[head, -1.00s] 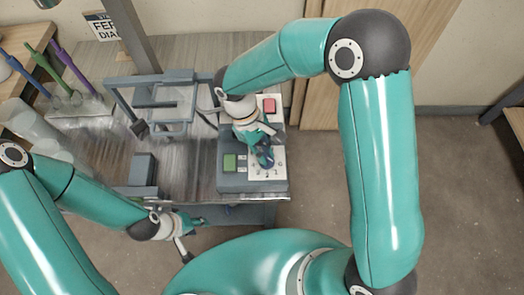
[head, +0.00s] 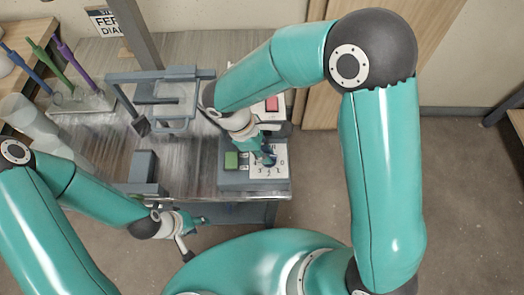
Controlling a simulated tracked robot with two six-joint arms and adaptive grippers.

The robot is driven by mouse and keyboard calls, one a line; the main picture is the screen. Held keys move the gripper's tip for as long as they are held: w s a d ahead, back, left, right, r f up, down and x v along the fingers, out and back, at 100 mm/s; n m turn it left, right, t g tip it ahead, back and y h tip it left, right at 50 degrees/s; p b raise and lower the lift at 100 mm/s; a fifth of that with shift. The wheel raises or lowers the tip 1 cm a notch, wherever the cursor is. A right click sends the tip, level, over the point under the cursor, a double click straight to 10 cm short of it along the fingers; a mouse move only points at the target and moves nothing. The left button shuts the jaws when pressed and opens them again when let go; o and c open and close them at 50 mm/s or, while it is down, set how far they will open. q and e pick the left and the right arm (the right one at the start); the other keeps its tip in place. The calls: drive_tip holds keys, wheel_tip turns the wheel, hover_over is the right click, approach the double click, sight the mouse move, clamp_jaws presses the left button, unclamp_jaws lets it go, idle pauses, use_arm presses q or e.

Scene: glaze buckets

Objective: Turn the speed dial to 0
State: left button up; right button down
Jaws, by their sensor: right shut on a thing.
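The speed dial (head: 268,160) is a small dark blue knob on a white number plate (head: 270,174), at the front right of the grey control box (head: 232,180). My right gripper (head: 266,154) comes down over the dial and is shut on it, hiding most of it. Which number the dial points at cannot be told. A 0 shows at the plate's right side, with other numbers along its lower edge. My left gripper (head: 195,233) is open and empty, low in front of the bench edge, well apart from the box.
A green button (head: 231,160) sits left of the dial and a red button (head: 272,104) behind it. A grey frame (head: 166,75) stands on the metal bench left of my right gripper. Purple, green and blue-handled tools (head: 70,62) stand at the back left.

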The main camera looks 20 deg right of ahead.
drive_tip(key=shift+w+d+r, duration=0.1)
drive_tip(key=shift+w+r, duration=0.05)
drive_tip(key=c, duration=1.2)
unclamp_jaws()
drive_tip(key=shift+o, duration=0.2)
drive_tip(key=v, duration=1.1)
drive_tip(key=shift+a+r, duration=0.25)
drive_tip(key=shift+r, duration=0.05)
